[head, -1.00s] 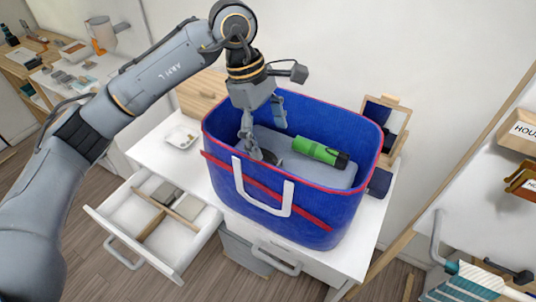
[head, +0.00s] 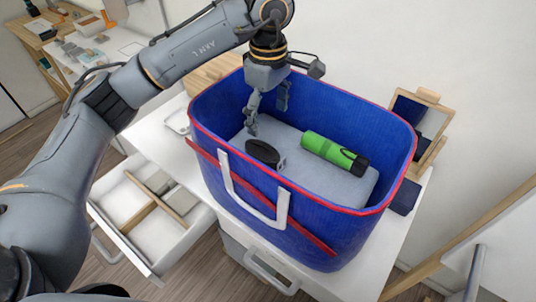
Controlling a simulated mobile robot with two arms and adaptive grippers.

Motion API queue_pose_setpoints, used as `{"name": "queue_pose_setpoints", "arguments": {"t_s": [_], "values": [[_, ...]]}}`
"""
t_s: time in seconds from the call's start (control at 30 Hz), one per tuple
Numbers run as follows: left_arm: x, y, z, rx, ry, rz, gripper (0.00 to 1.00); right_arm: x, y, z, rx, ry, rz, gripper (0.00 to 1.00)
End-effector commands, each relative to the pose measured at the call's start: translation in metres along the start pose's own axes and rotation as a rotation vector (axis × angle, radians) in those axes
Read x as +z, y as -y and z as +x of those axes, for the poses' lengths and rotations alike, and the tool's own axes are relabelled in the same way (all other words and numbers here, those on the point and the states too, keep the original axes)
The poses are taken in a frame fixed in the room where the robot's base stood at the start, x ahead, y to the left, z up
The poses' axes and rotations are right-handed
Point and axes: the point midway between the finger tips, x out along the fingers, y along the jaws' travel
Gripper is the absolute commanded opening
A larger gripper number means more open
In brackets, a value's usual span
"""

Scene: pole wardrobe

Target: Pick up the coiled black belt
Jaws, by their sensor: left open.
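The coiled black belt (head: 263,153) lies inside the blue bag (head: 290,238) with red trim, on its grey bottom, toward the left. My left gripper (head: 266,122) reaches down into the bag from above. It is open and empty, just behind and above the belt, with its fingers apart. I cannot tell whether a fingertip touches the belt. My right gripper is not in view.
A green and black flashlight (head: 334,152) lies in the bag to the right of the belt. The bag's high walls surround both. An open drawer (head: 150,208) sits at the lower left. A wooden stand (head: 424,125) is behind the bag at right.

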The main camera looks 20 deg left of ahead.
Motion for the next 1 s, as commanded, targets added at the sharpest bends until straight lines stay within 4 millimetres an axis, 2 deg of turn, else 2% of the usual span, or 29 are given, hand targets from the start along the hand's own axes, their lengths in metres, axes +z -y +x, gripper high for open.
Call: {"name": "queue_pose_setpoints", "arguments": {"t_s": [0.2, 0.3, 0.57, 0.7, 0.8, 1.0], "values": [[0.000, 0.002, 0.042, -0.004, 0.002, 0.001, 0.80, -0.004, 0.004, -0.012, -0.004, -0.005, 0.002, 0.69], [0.000, 0.001, 0.057, -0.003, 0.002, 0.000, 0.80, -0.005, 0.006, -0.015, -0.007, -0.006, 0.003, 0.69], [-0.003, 0.002, 0.076, -0.004, 0.002, -0.002, 0.80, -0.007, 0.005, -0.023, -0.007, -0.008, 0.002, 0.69], [-0.009, 0.003, 0.096, -0.006, 0.002, -0.002, 0.80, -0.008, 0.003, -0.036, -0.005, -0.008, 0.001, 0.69], [-0.009, 0.002, 0.111, -0.003, 0.003, 0.000, 0.80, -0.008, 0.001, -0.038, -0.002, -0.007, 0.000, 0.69], [-0.009, 0.001, 0.120, 0.000, 0.001, 0.000, 0.80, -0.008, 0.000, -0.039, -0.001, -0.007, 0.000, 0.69]]}}
